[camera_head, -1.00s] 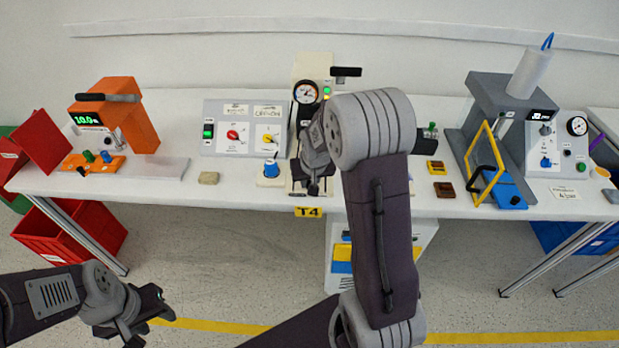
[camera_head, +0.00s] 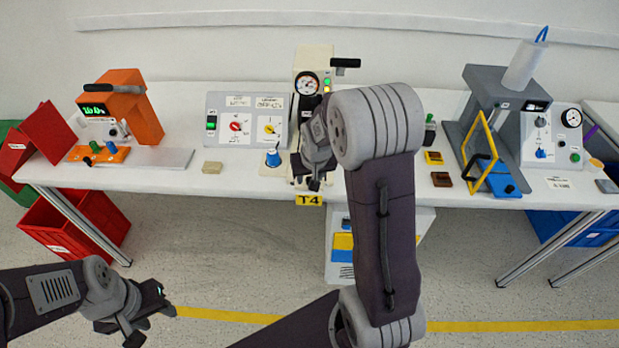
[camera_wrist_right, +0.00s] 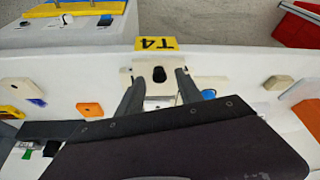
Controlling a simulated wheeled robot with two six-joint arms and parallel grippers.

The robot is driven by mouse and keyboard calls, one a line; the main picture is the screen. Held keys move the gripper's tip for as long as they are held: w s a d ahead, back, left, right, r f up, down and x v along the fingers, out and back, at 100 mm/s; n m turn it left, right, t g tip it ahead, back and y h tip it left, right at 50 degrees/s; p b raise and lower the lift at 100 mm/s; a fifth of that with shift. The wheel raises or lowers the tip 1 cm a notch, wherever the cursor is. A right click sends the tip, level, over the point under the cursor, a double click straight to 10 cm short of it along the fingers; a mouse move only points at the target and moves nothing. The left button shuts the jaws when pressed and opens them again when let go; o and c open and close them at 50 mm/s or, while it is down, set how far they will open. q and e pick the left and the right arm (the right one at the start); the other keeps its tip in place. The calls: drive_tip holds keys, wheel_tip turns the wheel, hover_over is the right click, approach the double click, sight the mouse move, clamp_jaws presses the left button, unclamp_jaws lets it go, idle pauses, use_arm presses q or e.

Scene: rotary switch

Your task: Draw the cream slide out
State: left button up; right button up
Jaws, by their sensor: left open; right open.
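The cream slide (camera_wrist_right: 145,67) is a flat cream plate with a dark hole, at the table's front edge by the yellow T4 label (camera_wrist_right: 155,43). It belongs to the cream station (camera_head: 314,58) with a gauge, in the middle of the table. My right gripper (camera_wrist_right: 160,88) is open, with its two fingers on either side of the slide; I cannot tell whether they touch it. In the head view my right gripper (camera_head: 314,184) hides most of the slide. My left gripper (camera_head: 150,316) is open and empty, low at the left, away from the table.
Left of the station are a switch panel (camera_head: 244,120), a blue knob (camera_head: 272,158) and a tan block (camera_head: 212,167). To the right are a yellow block (camera_head: 433,158), a brown block (camera_head: 442,179) and a grey press (camera_head: 490,90).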

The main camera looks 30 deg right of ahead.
drive_tip(key=v, duration=0.7)
drive_tip(key=shift+p, duration=0.4)
drive_tip(key=shift+s+a, duration=0.1)
